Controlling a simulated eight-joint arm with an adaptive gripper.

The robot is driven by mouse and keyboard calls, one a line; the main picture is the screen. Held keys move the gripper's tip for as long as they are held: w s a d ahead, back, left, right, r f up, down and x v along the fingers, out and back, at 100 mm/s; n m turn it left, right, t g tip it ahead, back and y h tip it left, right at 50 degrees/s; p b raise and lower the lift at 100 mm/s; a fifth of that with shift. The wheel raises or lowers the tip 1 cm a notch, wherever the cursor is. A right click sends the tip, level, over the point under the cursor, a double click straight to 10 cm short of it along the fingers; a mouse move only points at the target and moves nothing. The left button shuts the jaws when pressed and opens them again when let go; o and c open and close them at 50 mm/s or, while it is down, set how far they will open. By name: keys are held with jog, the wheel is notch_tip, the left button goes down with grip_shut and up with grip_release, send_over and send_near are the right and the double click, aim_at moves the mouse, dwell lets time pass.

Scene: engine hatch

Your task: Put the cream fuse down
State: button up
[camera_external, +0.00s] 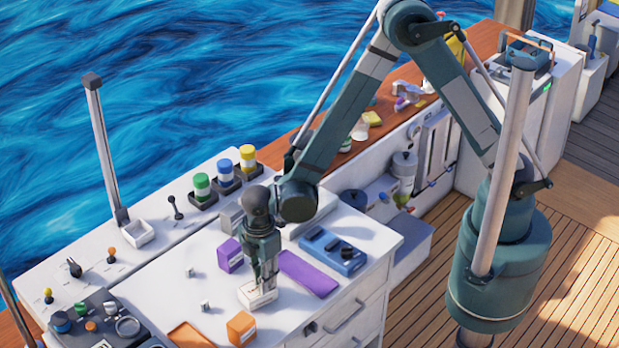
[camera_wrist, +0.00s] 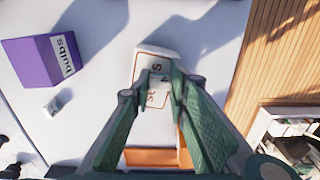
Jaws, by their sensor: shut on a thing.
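The cream fuse (camera_external: 257,297) is a pale box-like thing, low at the front middle of the white worktop. In the wrist view its top (camera_wrist: 146,62) shows an orange outline and lettering that I cannot fully read. My gripper (camera_external: 263,284) points straight down on it, with the fingers close together. In the wrist view the fingertips (camera_wrist: 161,84) are shut on it and hide its middle. It is at or very near the worktop; I cannot tell whether it touches.
A purple box (camera_wrist: 45,60) marked "bulbs" stands to the left. An orange box (camera_external: 241,328) stands close in front. A purple flat piece (camera_external: 308,273) and a blue case (camera_external: 333,251) lie to the right. Small pale blocks (camera_external: 190,271) dot the clear worktop at left.

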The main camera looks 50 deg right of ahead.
jog(key=o, duration=0.7)
jog(key=shift+r, duration=0.15)
jog(key=shift+r+b, duration=0.55)
jog(key=shift+r, duration=5.4)
jog(key=shift+d, duration=0.1)
